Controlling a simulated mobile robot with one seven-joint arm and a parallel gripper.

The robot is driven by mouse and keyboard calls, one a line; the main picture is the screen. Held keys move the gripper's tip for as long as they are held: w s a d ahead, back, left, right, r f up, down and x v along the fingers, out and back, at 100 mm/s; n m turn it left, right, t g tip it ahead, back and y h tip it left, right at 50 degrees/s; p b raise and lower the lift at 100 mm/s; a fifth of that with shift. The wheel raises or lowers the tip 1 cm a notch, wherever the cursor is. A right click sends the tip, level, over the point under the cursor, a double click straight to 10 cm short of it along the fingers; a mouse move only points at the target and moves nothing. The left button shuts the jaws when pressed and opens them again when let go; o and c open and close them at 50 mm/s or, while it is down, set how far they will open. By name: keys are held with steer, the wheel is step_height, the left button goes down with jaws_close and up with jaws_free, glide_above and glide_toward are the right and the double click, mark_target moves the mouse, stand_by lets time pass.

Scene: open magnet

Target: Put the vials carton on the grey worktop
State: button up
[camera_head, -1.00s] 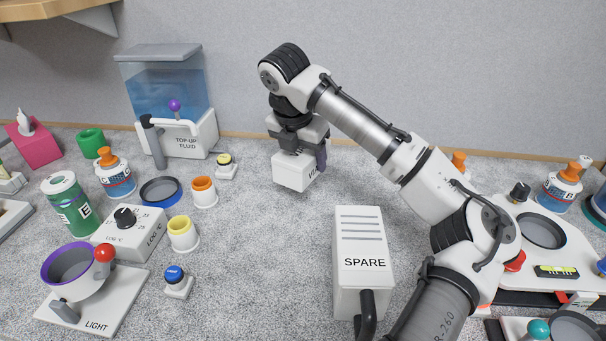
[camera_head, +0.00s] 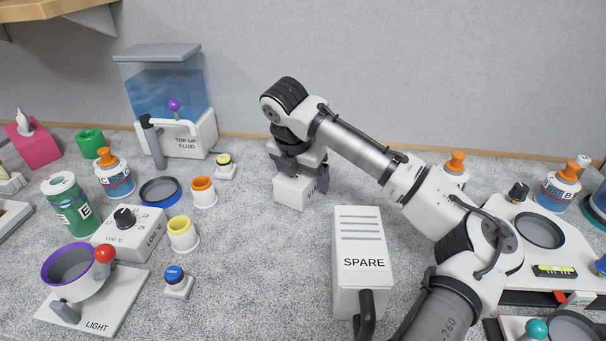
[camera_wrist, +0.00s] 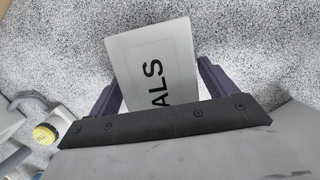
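The vials carton (camera_head: 291,191) is a small white box with black lettering, upright at the middle of the grey worktop (camera_head: 250,255). Its base is at or very near the surface; I cannot tell for sure that it touches. My gripper (camera_head: 303,178) points down over it and is shut on it, a finger on each side. In the wrist view the carton (camera_wrist: 143,62) lies between the purple-grey fingers, its letters "ALS" showing. The rest of its label is hidden by my gripper.
A white SPARE box (camera_head: 362,240) stands in front, to the right. A top-up fluid tank (camera_head: 190,135), a yellow-topped button (camera_head: 225,165) and orange and yellow cups stand left.

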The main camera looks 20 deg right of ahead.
steer(key=v, duration=1.1)
steer(key=shift+r, duration=0.4)
steer(key=shift+s+a+r, duration=0.1)
steer(key=shift+r, duration=0.15)
steer(key=shift+a, duration=0.1)
